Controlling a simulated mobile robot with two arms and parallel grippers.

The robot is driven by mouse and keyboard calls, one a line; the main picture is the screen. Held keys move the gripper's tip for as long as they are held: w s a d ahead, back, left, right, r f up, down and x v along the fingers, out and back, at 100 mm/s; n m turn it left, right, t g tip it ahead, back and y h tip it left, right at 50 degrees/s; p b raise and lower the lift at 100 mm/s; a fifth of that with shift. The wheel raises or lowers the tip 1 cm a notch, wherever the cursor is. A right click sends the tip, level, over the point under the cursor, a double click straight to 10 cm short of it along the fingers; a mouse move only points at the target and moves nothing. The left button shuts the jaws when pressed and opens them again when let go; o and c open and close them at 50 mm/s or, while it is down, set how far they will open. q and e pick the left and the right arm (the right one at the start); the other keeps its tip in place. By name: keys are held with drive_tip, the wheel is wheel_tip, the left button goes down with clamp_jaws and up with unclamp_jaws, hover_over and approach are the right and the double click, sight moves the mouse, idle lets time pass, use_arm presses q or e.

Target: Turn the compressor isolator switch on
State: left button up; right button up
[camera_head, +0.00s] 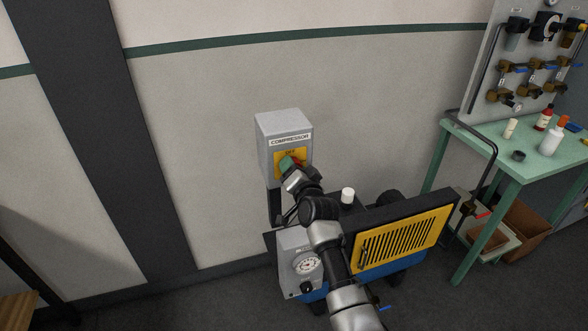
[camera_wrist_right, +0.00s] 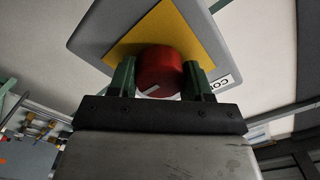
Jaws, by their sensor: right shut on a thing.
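The compressor isolator box (camera_head: 284,130) is a grey box on the wall, with a "COMPRESSOR" label and a yellow plate (camera_head: 280,155) on its front. Its red rotary knob (camera_wrist_right: 160,70) sits on the yellow plate in the right wrist view, with a pale mark near its lower edge. My right gripper (camera_head: 290,164) is at the front of the box. In the right wrist view its two green fingers (camera_wrist_right: 160,82) are shut on the red knob, one on each side. In the head view the gripper and arm hide most of the knob. My left gripper is not in view.
Below the box stands a compressor with a yellow grille (camera_head: 404,238) and a grey gauge panel (camera_head: 300,264). A green table (camera_head: 490,150) with bottles stands at the right, under a panel of valves (camera_head: 505,75). The wall left of the box is clear.

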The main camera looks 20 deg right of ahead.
drive_tip(key=shift+f, duration=0.15)
drive_tip(key=o, duration=0.9)
drive_tip(key=shift+s, duration=0.1)
drive_tip(key=s+b, duration=0.2)
drive_tip(key=s, duration=0.8)
drive_tip(key=shift+s+d, duration=0.15)
drive_tip(key=shift+s, duration=0.2)
